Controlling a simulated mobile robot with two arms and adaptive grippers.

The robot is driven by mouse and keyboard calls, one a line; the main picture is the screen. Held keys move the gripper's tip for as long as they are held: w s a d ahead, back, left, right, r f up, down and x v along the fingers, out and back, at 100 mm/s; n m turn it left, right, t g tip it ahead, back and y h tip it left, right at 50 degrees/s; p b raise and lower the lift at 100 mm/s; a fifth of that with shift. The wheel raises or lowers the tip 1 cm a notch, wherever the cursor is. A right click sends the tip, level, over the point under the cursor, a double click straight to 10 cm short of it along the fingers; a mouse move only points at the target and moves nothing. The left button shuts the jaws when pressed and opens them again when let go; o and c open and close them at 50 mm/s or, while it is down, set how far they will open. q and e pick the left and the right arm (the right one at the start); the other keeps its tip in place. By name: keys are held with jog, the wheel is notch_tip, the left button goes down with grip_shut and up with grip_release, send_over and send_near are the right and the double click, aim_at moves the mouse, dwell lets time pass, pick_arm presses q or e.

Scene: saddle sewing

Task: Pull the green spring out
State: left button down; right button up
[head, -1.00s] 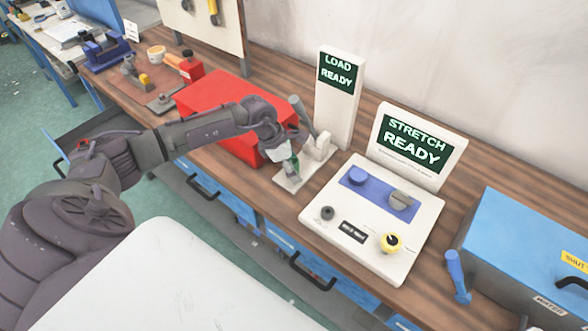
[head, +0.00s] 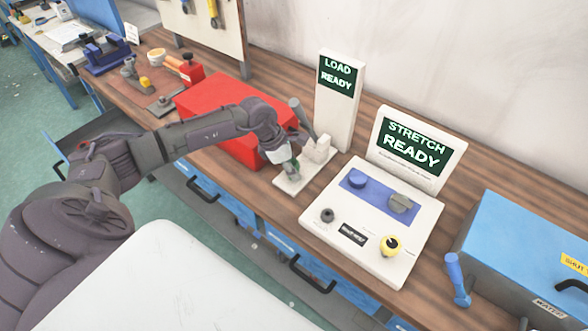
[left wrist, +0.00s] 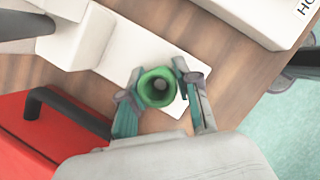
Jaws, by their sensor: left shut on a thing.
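The green spring (left wrist: 157,88) shows in the left wrist view as a green ring-shaped piece with a dark grey centre. It is over the white base plate of the load tester (left wrist: 130,42). My left gripper (left wrist: 158,84) is shut on the green spring, one finger on each side of it. In the head view the left gripper (head: 291,167) is low over the plate (head: 293,184), in front of the upright "LOAD READY" display (head: 338,85). There the spring is mostly hidden by the gripper. My right gripper is not in view.
A red toolbox (head: 215,110) stands close to the left of my gripper. The white "STRETCH READY" tester (head: 375,222) is to the right, with a blue box (head: 530,250) beyond it. Blue drawers (head: 222,200) are under the wooden bench's front edge.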

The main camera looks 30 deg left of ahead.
aim_at(293, 161)
pick_arm(q)
jog(key=shift+r+p, duration=0.75)
jog(key=shift+r, duration=0.8)
jog(key=shift+r+p, duration=0.55)
jog(key=shift+r, duration=0.4)
jog(key=shift+r+p, duration=0.6)
jog(key=shift+r, duration=0.5)
jog(key=shift+r+p, duration=0.35)
jog(key=shift+r, duration=0.6)
